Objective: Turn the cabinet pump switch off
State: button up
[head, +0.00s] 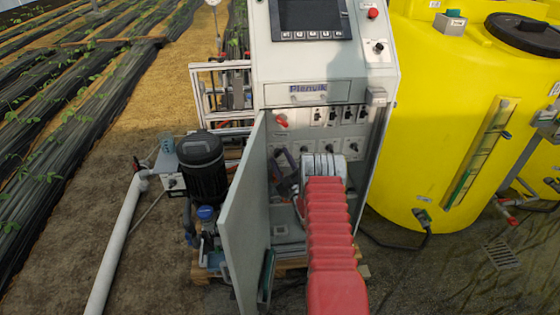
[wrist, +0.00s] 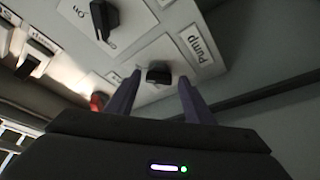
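The cabinet (head: 325,72) stands upright with its lower door open. In the wrist view, a black knob (wrist: 158,73) sits on a pale plate beside a label reading "Pump" (wrist: 201,47). My gripper (wrist: 160,78) is open, with its two purple fingertips on either side of this knob. A gap shows between each finger and the knob, and I cannot tell how deep the fingers reach. In the head view, my gripper (head: 286,172) is inside the cabinet, partly hidden by my red-sleeved arm. The pump knob cannot be made out clearly there.
Another black rotary switch (wrist: 103,18) is close by. The open door (head: 243,220) stands left of my arm. A red handle (head: 281,120) is on the upper panel. A black pump motor (head: 203,165) is at left, a yellow tank (head: 440,130) at right.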

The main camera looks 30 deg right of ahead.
jog(key=shift+a, duration=0.15)
jog(key=c, duration=0.9)
jog(key=shift+n, duration=0.4)
jog(key=n+g+y, duration=0.1)
jog(key=n+y, duration=0.1)
jog(key=n, duration=0.2)
jog(key=shift+r+n, duration=0.15)
jog(key=shift+n, duration=0.15)
jog(key=n+g, duration=0.1)
jog(key=n, duration=0.2)
jog(key=shift+r+n+g, duration=0.1)
jog(key=shift+n+g, duration=0.3)
jog(key=n, duration=0.2)
jog(key=n+g, duration=0.1)
jog(key=n, duration=0.1)
jog(key=shift+r+g, duration=0.15)
jog(key=shift+g, duration=0.15)
jog(key=n+g+h, duration=0.1)
jog(key=n+g, duration=0.1)
jog(key=n, duration=0.2)
jog(key=shift+a, duration=0.15)
